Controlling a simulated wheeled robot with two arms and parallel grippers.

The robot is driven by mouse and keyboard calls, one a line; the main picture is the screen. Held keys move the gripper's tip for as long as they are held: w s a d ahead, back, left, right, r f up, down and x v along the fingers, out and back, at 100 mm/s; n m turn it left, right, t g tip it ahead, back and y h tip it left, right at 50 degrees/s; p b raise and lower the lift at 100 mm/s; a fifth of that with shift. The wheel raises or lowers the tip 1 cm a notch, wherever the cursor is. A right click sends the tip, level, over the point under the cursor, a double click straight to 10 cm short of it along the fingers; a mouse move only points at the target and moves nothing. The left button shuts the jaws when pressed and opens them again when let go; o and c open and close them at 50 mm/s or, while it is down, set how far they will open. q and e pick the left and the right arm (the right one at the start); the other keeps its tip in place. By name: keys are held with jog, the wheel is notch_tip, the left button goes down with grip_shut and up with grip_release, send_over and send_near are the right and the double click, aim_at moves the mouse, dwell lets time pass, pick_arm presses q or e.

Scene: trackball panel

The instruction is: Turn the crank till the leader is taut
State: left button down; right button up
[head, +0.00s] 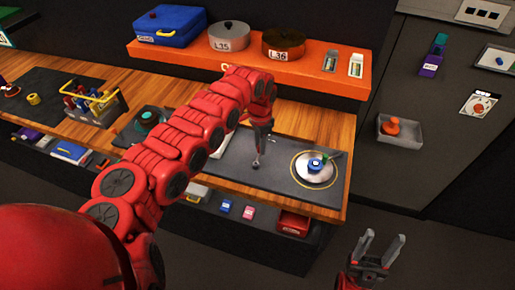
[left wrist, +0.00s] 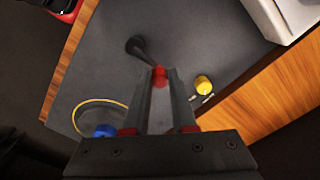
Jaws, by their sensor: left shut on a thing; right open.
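My left gripper (head: 257,150) points down over the dark grey mat on the wooden counter. In the left wrist view its fingers (left wrist: 160,80) are shut around a small red piece at their tips, which looks like the crank's knob. A dark crank arm (left wrist: 147,55) runs from there to a round black end (left wrist: 135,44). In the head view the gripper mostly hides the crank. I cannot make out the leader. My right gripper (head: 378,250) is open and empty, in front of the counter at lower right.
A blue knob on a pale disc (head: 327,175) sits inside a yellow ring, right of the left gripper. A yellow knob (left wrist: 204,84) stands near the crank. An orange shelf (head: 300,80) with tins and a blue case (head: 170,25) is behind. A grey tray (head: 400,137) lies right.

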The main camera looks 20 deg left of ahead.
pick_arm(q)
jog(key=shift+d+m+b, duration=0.2)
jog(key=shift+m+b, duration=0.1)
jog(key=shift+m, duration=0.3)
jog(key=c, duration=0.7)
grip_release()
jog(key=shift+d, duration=0.1)
jog(key=shift+r, duration=0.3)
notch_tip(320, 180, up, 17)
jog(key=b, duration=0.3)
jog(key=shift+b, duration=0.3)
